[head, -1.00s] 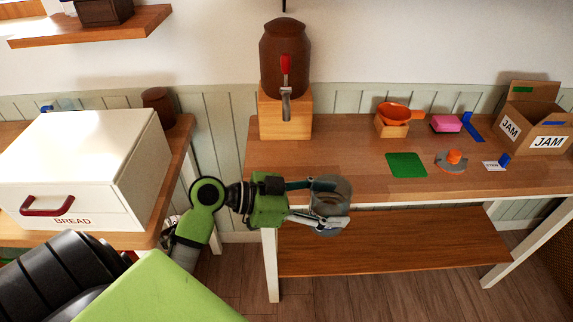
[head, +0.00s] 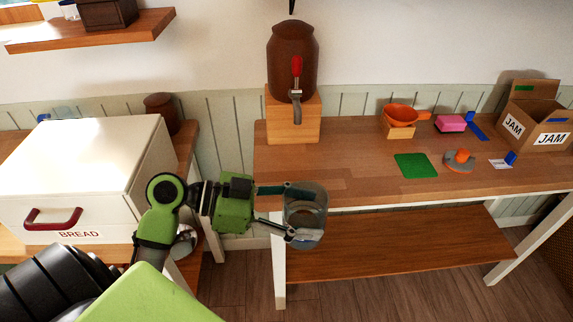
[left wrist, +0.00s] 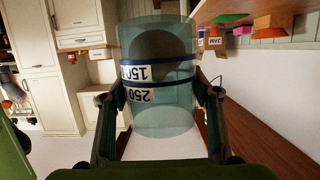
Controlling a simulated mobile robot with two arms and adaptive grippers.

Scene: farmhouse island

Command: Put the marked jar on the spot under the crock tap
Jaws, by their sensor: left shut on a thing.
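My left gripper (head: 288,212) is shut on a clear glass jar (head: 310,203) and holds it at the front left edge of the wooden table, in front of the crock. In the left wrist view the jar (left wrist: 158,105) sits between both fingers and shows blue bands with labels reading 150 and 250, upside down there. The brown crock (head: 291,62) with its red-handled tap (head: 297,75) stands on a wooden block (head: 292,128) at the table's back left. The spot under the tap cannot be made out. My right gripper is not in view.
The table top (head: 340,150) is bare in front of and right of the block. A green mat (head: 416,165), an orange funnel on a stand (head: 400,115), a pink block (head: 450,123) and a jam box (head: 536,118) are farther right. A white bread box (head: 85,175) stands at left.

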